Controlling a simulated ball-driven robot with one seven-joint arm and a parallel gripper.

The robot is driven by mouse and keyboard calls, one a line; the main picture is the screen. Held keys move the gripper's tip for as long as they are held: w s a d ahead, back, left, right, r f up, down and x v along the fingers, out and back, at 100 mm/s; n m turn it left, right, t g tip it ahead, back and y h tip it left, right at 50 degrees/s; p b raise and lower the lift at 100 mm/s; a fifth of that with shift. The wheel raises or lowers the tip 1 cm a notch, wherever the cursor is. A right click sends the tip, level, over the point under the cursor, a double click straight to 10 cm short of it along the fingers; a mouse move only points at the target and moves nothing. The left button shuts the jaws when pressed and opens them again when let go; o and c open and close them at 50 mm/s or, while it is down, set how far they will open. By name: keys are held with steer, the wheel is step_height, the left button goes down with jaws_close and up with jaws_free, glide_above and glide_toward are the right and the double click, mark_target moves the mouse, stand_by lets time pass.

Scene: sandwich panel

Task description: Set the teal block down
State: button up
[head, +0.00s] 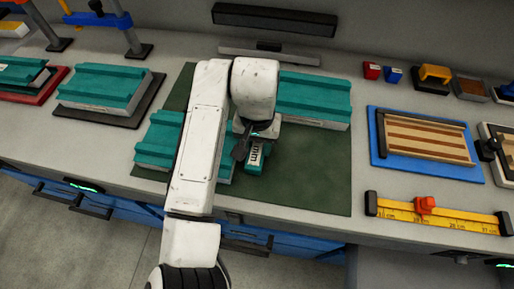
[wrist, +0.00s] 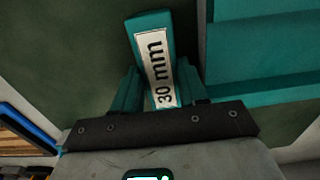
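The teal block (head: 258,157) has a white label reading "30 mm". It shows large in the wrist view (wrist: 155,58), label towards the camera. My gripper (wrist: 158,74) has its two teal fingers against the block's sides, shut on it. In the head view my gripper (head: 250,143) is over the green mat (head: 310,172), between two teal-topped panels, the left one (head: 155,150) and the right one (head: 315,95). I cannot tell whether the block touches the mat. My arm hides part of the left panel.
A blue tray (head: 375,150) with a wooden slatted panel lies to the right. A yellow ruler (head: 440,214) with a red slider lies near the front edge. Another teal-topped panel (head: 105,85) stands on a dark tray at left. The mat's front right part is clear.

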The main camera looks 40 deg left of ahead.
steer(key=c, duration=0.7)
steer(key=shift+r, duration=0.15)
